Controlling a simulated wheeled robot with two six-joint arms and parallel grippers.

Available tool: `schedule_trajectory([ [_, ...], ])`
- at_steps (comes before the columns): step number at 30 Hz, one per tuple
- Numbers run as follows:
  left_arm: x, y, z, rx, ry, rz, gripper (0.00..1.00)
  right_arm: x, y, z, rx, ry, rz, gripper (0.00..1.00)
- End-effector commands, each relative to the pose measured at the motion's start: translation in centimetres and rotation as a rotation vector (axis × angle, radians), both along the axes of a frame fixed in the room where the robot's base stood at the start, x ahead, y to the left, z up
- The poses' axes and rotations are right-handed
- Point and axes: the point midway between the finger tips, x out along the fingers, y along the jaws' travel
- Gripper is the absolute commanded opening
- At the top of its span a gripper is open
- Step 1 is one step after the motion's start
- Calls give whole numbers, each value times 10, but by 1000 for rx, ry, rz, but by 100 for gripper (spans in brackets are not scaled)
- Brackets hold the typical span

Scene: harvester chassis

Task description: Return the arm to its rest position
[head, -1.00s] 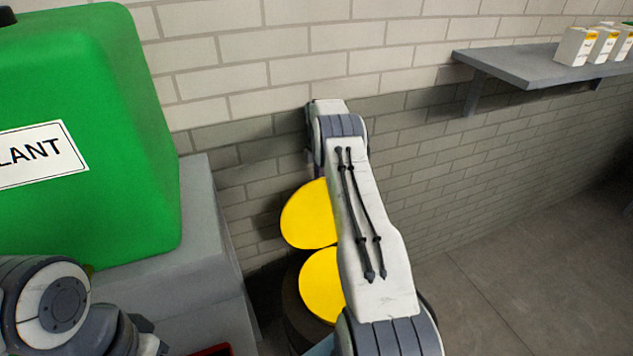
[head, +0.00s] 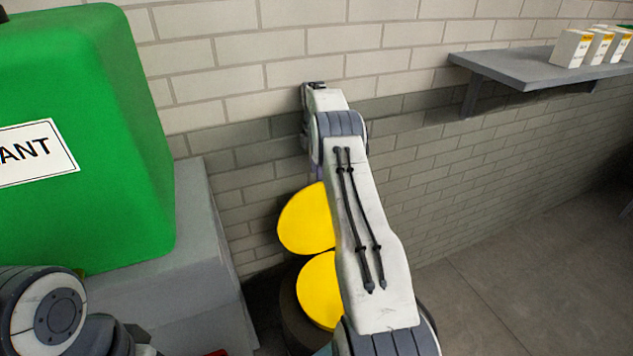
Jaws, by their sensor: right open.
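My right arm reaches up from the bottom centre of the head view. Its wrist end, with the right gripper (head: 307,128), is in front of the brick wall, above two yellow discs (head: 306,220). The arm hides most of that gripper, and I see nothing held in it. It is open. My left arm shows only as a rounded joint at the lower left. Its gripper is not in view.
A green tank (head: 90,150) with a label stands on a grey block (head: 205,230) at the left. A grey wall shelf (head: 540,70) at the right holds small white boxes (head: 572,48). The floor at the right (head: 520,290) is clear.

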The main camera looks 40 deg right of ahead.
Motion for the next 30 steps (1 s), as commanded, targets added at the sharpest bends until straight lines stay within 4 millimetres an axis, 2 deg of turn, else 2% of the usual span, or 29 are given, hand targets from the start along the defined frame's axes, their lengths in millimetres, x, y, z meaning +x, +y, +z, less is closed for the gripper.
schedule_trajectory([
  [6,0,0,-1,0,0,0,50,0,0,14,0,2,0,45],
  [22,0,0,-1,0,0,0,50,1,1,14,0,1,-3,45],
  [26,0,0,-1,0,0,0,50,3,12,20,-7,-8,-41,45],
  [30,0,0,-1,0,0,0,50,5,40,31,-23,-29,-148,45],
])
